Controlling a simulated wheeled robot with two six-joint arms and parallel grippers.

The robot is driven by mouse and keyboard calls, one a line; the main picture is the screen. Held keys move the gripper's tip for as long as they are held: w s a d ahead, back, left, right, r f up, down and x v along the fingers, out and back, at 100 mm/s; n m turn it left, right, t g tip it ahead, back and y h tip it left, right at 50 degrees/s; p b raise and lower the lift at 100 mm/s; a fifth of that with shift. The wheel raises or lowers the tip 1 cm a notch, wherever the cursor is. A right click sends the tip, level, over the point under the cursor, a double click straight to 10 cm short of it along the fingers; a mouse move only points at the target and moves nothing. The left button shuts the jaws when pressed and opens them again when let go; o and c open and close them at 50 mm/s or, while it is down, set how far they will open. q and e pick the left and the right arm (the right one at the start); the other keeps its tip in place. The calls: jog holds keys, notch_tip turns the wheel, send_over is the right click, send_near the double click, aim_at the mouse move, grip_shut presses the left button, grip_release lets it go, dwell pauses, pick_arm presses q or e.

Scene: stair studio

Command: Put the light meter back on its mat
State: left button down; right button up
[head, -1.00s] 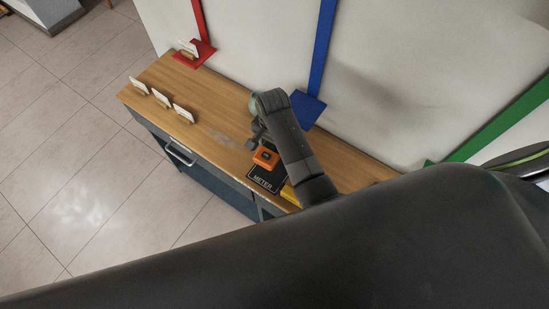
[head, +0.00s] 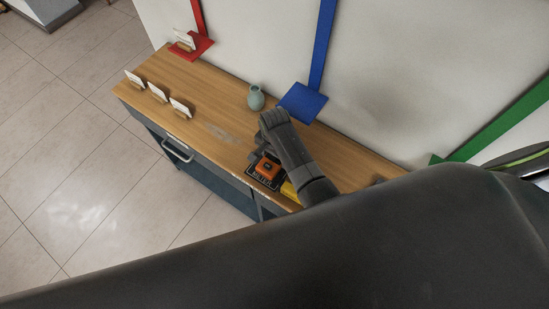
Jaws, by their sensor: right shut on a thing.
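The light meter is a small orange block with a dark top (head: 267,168). It is over the black mat (head: 262,184), covering most of it, and the mat's white lettering shows only partly at the near edge. I cannot tell whether the meter touches the mat or is just above it. My right gripper (head: 258,160) is shut on the meter from its far left side; its fingers are mostly hidden by the wrist and the meter. My left gripper is not in view.
A yellow object (head: 290,192) lies right of the mat, partly behind my arm. A green vase (head: 256,98) stands farther back on the wooden bench (head: 205,100). Several white cards (head: 157,93) stand at the left. A blue panel (head: 304,102) lies by the wall. The bench's middle is clear.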

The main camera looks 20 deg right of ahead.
aim_at(274, 158)
dwell(0.3)
jog(key=o, duration=1)
jog(key=shift+f, duration=0.1)
jog(key=shift+o, duration=0.2)
jog(key=shift+r+p, duration=0.7)
notch_tip(274, 158, up, 3)
jog(key=p, duration=0.3)
notch_tip(274, 158, up, 8)
